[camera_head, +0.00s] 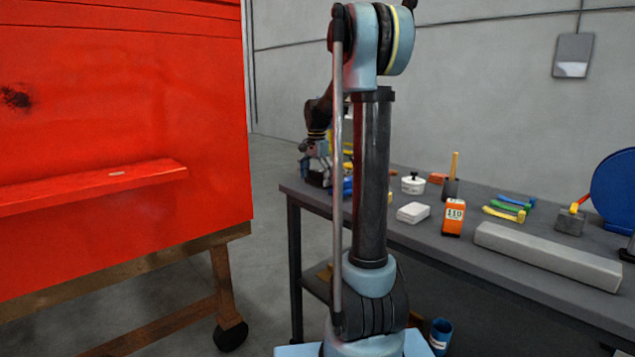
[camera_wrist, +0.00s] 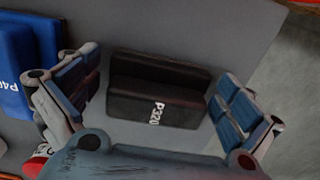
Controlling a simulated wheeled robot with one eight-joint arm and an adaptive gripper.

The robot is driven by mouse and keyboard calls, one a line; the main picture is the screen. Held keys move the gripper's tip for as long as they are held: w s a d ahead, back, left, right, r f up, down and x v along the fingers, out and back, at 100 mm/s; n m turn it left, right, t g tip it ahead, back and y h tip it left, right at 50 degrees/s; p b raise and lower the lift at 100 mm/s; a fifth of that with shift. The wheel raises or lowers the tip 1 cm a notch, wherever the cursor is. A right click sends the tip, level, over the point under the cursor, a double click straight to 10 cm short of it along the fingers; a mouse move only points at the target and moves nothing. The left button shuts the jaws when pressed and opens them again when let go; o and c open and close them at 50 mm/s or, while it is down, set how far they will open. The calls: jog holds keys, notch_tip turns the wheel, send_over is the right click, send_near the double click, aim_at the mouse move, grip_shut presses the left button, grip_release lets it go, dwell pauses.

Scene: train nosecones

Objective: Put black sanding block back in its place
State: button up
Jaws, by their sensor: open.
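In the wrist view the black sanding block (camera_wrist: 150,88), marked P320, rests on the grey bench top (camera_wrist: 225,30). My gripper (camera_wrist: 153,98) is open, with one blue-padded finger on either side of the block and visible gaps between pads and block. How high the fingers are above the bench is hard to tell. In the head view my gripper (camera_head: 318,166) is over the left end of the workbench (camera_head: 405,240). The black block cannot be made out there.
A blue block (camera_wrist: 18,72) lies left of the black one. A red nosecone (camera_head: 120,110) with a ledge (camera_head: 95,186) stands left, across open floor.

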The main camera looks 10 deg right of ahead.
aim_at(317, 172)
jog(key=shift+r, duration=0.1)
notch_tip(317, 172, up, 12)
jog(key=shift+f, duration=0.1)
dwell(0.6)
jog(key=shift+s, duration=0.15)
